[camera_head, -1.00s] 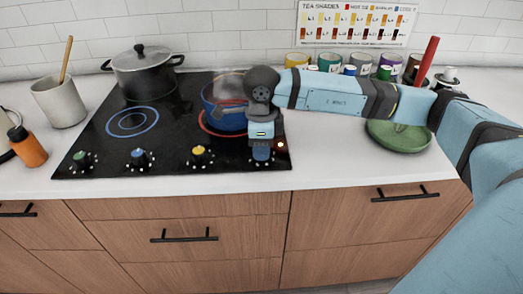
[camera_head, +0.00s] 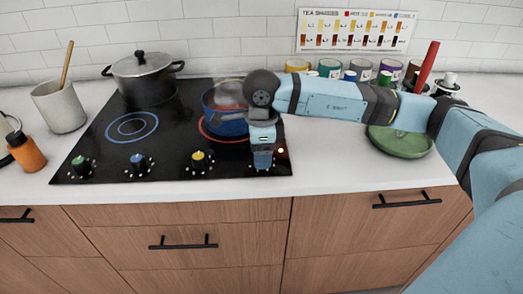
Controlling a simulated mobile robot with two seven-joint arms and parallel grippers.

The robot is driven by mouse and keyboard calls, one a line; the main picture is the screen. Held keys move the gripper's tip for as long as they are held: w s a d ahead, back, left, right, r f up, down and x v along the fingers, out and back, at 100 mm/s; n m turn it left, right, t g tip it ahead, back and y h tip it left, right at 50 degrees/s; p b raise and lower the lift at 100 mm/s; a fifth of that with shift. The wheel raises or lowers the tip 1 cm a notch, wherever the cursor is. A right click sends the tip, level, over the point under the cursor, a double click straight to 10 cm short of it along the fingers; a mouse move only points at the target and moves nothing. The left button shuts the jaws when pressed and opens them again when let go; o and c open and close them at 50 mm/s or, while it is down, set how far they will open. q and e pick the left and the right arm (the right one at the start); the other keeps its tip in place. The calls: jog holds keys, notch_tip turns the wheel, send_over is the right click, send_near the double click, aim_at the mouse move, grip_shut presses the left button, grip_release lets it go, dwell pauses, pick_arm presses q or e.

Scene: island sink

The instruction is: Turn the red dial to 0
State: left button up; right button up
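The red dial is hidden in the head view, behind my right gripper at the front right of the black cooktop (camera_head: 110,160). My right gripper (camera_head: 263,165) points down at that corner; its fingertips are too small and covered to show whether they are open or shut. A small lit light (camera_head: 281,151) shows just right of the gripper. A red-lit burner ring (camera_head: 205,131) glows under the blue pot (camera_head: 222,112), which steams. The green dial (camera_head: 82,165), blue dial (camera_head: 139,162) and yellow dial (camera_head: 199,159) stand in a row to the left. My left gripper is out of view.
A dark lidded pot (camera_head: 142,78) stands at the back left. An orange bottle (camera_head: 28,150) and a utensil crock (camera_head: 60,106) are at the left. A green bowl (camera_head: 400,142) sits under my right arm. Several colored cans line the back wall.

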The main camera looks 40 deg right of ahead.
pick_arm(q)
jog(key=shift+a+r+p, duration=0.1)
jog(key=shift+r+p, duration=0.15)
jog(key=shift+p, duration=0.45)
pick_arm(e)
notch_tip(320, 180, up, 14)
jog(key=shift+f, duration=0.15)
